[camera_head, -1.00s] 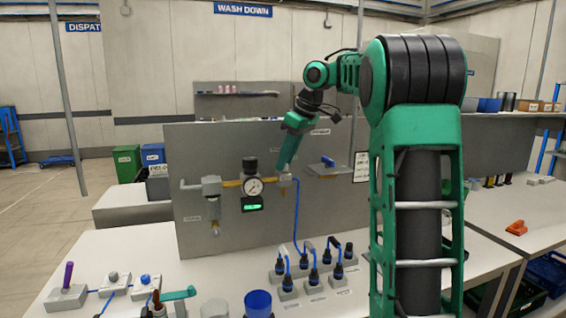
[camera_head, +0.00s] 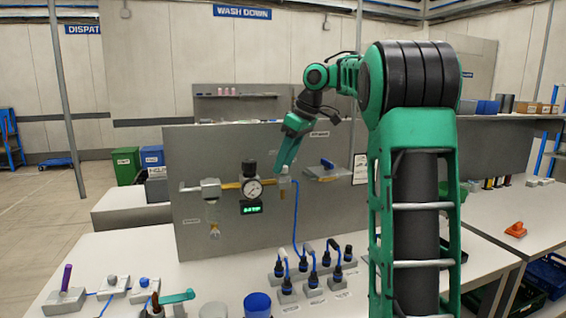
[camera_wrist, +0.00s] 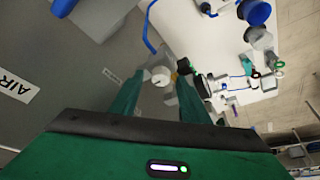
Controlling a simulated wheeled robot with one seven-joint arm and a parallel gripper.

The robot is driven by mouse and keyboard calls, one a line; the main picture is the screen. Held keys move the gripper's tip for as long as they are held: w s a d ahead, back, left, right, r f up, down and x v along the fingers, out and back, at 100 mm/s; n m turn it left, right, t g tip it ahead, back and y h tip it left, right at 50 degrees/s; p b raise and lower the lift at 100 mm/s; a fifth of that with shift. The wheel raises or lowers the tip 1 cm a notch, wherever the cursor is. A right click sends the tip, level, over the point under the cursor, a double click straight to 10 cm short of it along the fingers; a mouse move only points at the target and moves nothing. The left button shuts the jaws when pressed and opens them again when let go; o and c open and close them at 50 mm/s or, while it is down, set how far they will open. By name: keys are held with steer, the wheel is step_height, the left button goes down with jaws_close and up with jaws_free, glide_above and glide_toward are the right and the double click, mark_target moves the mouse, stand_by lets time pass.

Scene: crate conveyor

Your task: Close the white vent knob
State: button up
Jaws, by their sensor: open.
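The white vent knob (camera_wrist: 161,76) is a small round knob in the wrist view. It lies between the tips of my gripper's (camera_wrist: 159,83) two green fingers, which stand apart on either side of it. I cannot tell whether either finger touches it. In the head view my gripper (camera_head: 284,167) points down at the right end of the air line on the grey panel (camera_head: 215,150). There the fingers mostly hide the knob. A grey fitting (camera_head: 284,184) shows just below the fingertips.
A round pressure gauge (camera_head: 252,188) with a green display is left of my gripper. A blue hose (camera_head: 295,220) runs down from the fitting. Several black connectors (camera_head: 312,270) stand on the bench below.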

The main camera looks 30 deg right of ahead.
steer(key=shift+v, duration=1.5)
steer(key=v, duration=0.7)
steer(key=shift+r, duration=0.25)
steer(key=s+a+f+m+g, duration=0.2)
steer(key=s+a+f, duration=0.1)
steer(key=a+f, duration=0.4)
steer(key=s+a+f+m+g, duration=0.1)
steer(key=s+a+f+m, duration=0.2)
steer(key=a+f, duration=0.3)
steer(key=s+d+f+m, duration=0.1)
steer(key=s+f+m, duration=0.1)
steer(key=s+f, duration=0.4)
steer(key=s+d+f+m+h, duration=0.1)
steer(key=s+f, duration=0.5)
steer(key=s, duration=0.6)
steer(key=s+d+f+m+g+h, duration=0.1)
steer(key=s+d+f+m, duration=0.2)
steer(key=s+f, duration=0.4)
steer(key=s+m, duration=0.1)
steer(key=s, duration=0.1)
steer(key=shift+s, duration=0.4)
